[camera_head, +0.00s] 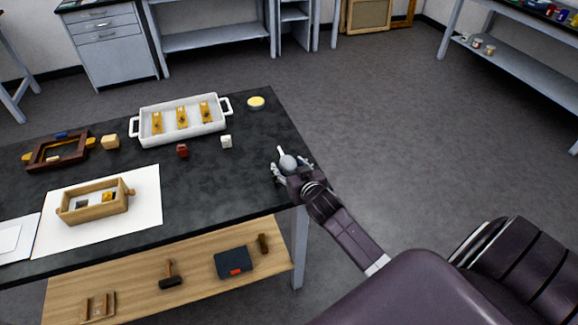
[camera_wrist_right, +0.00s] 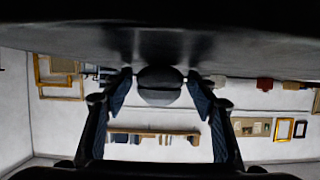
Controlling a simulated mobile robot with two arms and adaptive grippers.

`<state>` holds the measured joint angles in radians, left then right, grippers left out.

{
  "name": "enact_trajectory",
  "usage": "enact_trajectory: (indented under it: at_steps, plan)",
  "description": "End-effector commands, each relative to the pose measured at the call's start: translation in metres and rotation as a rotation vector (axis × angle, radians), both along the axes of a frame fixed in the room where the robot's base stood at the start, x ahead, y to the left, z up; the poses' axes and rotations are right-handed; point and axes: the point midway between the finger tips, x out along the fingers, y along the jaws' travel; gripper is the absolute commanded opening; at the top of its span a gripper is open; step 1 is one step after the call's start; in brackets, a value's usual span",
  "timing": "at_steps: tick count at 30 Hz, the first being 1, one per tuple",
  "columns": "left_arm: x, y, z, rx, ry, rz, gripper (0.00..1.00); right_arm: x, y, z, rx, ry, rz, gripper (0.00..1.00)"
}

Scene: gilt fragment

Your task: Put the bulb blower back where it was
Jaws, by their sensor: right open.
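The bulb blower (camera_head: 287,162) is a grey round bulb with a pale nozzle pointing up and a little left, at the right edge of the dark table (camera_head: 235,185). My right gripper (camera_head: 291,170) is at the bulb, with its fingers spread on either side. In the right wrist view, which is upside down, the bulb (camera_wrist_right: 160,86) sits between the two open fingers (camera_wrist_right: 159,100), with visible gaps on both sides. It appears to rest on the table surface. My left gripper is out of view.
A white tray (camera_head: 148,139) with gold pieces stands at the table's back. Near it are a yellow-topped round dish (camera_head: 256,102), a white block (camera_head: 226,142) and a dark red item (camera_head: 182,151). A wooden box (camera_head: 92,210) sits on white paper. The table right of centre is clear.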

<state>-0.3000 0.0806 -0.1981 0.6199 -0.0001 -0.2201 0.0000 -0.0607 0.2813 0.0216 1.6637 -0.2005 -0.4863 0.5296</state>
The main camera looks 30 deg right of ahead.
Motion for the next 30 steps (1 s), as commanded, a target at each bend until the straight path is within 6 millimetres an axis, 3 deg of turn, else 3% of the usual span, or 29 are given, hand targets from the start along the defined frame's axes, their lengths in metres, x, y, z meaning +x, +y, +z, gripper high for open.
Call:
enact_trajectory:
  at_steps: [8, 21, 30]
  plan:
    - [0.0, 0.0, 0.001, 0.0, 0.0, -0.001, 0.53, -0.007, 0.002, 0.005, 0.001, 0.001, 0.001, 0.53]
    - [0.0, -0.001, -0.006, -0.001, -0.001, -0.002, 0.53, -0.079, 0.019, 0.035, 0.0, 0.001, 0.0, 0.53]
    - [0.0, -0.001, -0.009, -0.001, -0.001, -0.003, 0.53, -0.107, 0.025, 0.048, 0.001, 0.001, 0.0, 0.53]
